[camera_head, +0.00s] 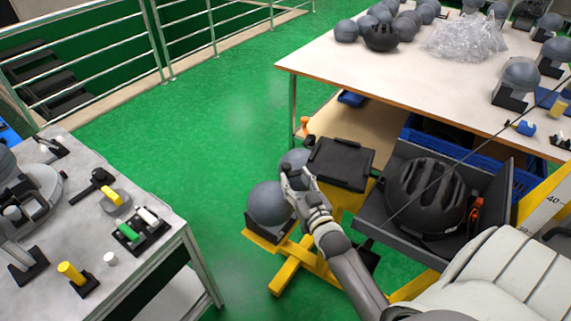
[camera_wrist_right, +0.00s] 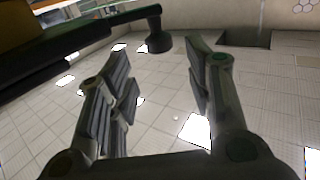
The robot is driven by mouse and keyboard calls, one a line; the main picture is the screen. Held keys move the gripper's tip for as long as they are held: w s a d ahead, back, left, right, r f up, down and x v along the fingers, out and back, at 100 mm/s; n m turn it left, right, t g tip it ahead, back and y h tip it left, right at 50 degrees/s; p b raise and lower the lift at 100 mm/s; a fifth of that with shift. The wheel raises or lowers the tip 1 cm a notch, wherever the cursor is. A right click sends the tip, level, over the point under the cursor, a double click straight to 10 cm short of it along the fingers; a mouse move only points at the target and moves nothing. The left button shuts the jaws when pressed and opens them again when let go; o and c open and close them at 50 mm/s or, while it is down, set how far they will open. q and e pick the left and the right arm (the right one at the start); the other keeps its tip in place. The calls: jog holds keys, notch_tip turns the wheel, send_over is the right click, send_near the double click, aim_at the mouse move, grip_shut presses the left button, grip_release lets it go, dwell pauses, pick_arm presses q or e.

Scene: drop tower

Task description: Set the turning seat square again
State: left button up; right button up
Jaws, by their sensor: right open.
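A black square pad with a raised rim (camera_head: 340,163) sits at the top of a yellow stand (camera_head: 290,270). I cannot tell for certain which part is the turning seat. My right gripper (camera_head: 292,180) is between the headform and the pad in the picture; contact cannot be told. In the wrist view its fingers (camera_wrist_right: 160,95) are apart with nothing between them. My left gripper is not in view.
A grey tray holds a black helmet (camera_head: 427,196) right of the stand. A dark bar with a round end (camera_wrist_right: 158,42) is near the fingers in the wrist view. Tables stand at left (camera_head: 165,225) and back right (camera_head: 330,62). Green floor (camera_head: 220,130) between them is clear.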

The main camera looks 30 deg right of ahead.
aim_at(288, 169)
jog(key=w, duration=0.3)
jog(key=w+d, duration=0.1)
jog(key=w, duration=0.3)
jog(key=shift+d, duration=0.2)
grip_shut()
